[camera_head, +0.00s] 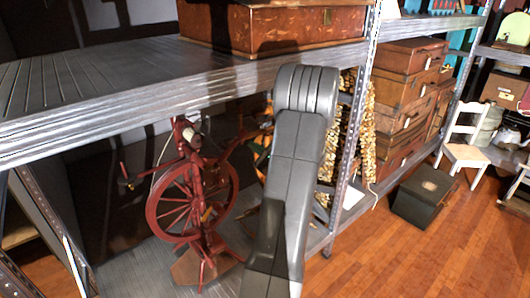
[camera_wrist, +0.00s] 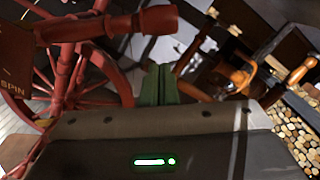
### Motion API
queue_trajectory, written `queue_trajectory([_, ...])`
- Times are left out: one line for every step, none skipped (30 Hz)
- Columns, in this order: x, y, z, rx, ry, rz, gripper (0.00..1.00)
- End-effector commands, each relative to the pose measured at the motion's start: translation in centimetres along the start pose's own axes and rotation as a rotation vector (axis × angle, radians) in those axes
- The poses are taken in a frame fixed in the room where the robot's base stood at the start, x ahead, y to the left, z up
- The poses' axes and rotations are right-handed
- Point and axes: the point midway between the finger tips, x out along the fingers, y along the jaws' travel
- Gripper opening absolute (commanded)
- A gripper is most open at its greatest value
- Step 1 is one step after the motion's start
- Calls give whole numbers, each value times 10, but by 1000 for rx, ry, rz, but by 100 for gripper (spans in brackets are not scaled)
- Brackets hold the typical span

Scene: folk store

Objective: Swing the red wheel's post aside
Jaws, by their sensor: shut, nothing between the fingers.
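The red spinning wheel (camera_head: 153,207) stands on the lower shelf, left of my arm in the head view. Red turned posts (camera_head: 186,140) rise above its rim. In the wrist view the spoked wheel (camera_wrist: 122,82) is at the left. A thick red turned bar (camera_wrist: 110,25) with a rounded end crosses the upper left, above and left of my fingers. My gripper (camera_wrist: 158,72) is shut and empty, with its greenish fingers together. It shows no clear contact with the red wood. In the head view my arm hides the area right of the wheel, and I cannot make out the gripper there.
A metal shelf (camera_head: 75,83) bearing a brown case (camera_head: 275,28) spans above the wheel. An orange-brown wooden device (camera_wrist: 240,75) and stacked cut logs (camera_wrist: 297,130) are right of my fingers. A shelf upright (camera_head: 355,120) stands right of my arm. Open wooden floor (camera_head: 370,255) lies at lower right.

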Motion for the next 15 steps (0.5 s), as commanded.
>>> queue_trajectory([2,-1,9,0,0,0,0])
queue_trajectory([2,-1,12,0,1,0,0])
queue_trajectory([3,-1,15,0,1,0,0])
queue_trajectory([3,-1,17,0,1,0,0])
queue_trajectory([4,-1,18,0,1,0,0])
queue_trajectory([4,0,20,0,1,0,0])
queue_trajectory([4,0,20,0,1,0,0])
queue_trajectory([4,0,21,0,1,0,0])
queue_trajectory([4,0,21,0,1,0,0])
queue_trajectory([4,0,21,0,1,0,0])
queue_trajectory([4,0,21,0,1,0,0])
queue_trajectory([4,0,21,0,1,0,0])
queue_trajectory([4,0,21,0,1,0,0])
queue_trajectory([4,0,21,0,1,0,0])
queue_trajectory([4,0,21,0,1,0,0])
